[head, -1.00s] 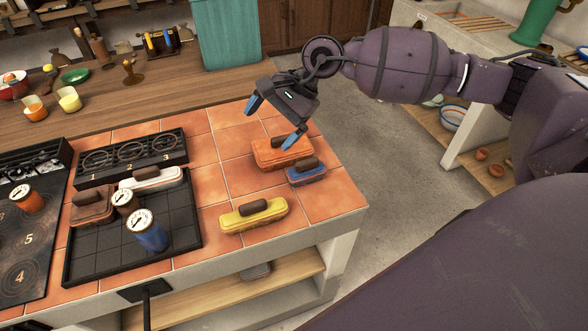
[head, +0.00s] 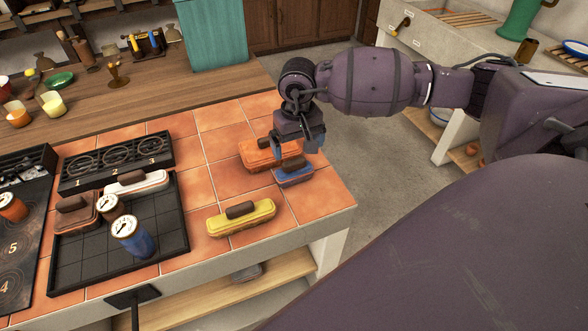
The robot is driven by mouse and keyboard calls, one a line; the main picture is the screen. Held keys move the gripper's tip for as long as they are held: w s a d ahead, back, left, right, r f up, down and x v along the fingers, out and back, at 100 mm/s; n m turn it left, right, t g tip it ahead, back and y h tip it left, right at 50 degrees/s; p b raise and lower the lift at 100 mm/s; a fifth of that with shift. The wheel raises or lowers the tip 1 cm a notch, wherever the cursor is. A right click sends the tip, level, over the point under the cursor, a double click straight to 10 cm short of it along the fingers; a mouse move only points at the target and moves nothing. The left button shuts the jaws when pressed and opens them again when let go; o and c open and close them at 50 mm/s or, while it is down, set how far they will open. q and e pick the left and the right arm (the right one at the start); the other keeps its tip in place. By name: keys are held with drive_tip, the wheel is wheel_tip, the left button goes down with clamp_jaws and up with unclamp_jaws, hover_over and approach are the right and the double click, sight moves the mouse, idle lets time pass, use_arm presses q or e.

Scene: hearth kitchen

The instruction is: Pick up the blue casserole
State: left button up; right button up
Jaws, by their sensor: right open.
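The small blue casserole (head: 295,178) with a dark brown handle sits on the orange tiled counter near its right edge. My right gripper (head: 296,148) is open and points down over it, with its blue fingertips on either side of the handle's area. I cannot tell whether the fingers touch the casserole. The gripper hides part of the orange casserole (head: 256,154) just behind the blue one. My left gripper is not in view.
A yellow casserole (head: 240,218) sits to the front left. A black tray (head: 85,262) holds white and brown casseroles and gauge-topped canisters. The counter's right edge is close, with floor beyond.

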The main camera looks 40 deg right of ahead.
sight(294, 160)
drive_tip(key=shift+w+a+f, duration=0.15)
drive_tip(key=shift+f, duration=1.45)
drive_tip(key=shift+w+a+f, duration=0.1)
drive_tip(key=shift+w+f, duration=0.05)
drive_tip(key=shift+f, duration=1.4)
drive_tip(key=c, duration=1.1)
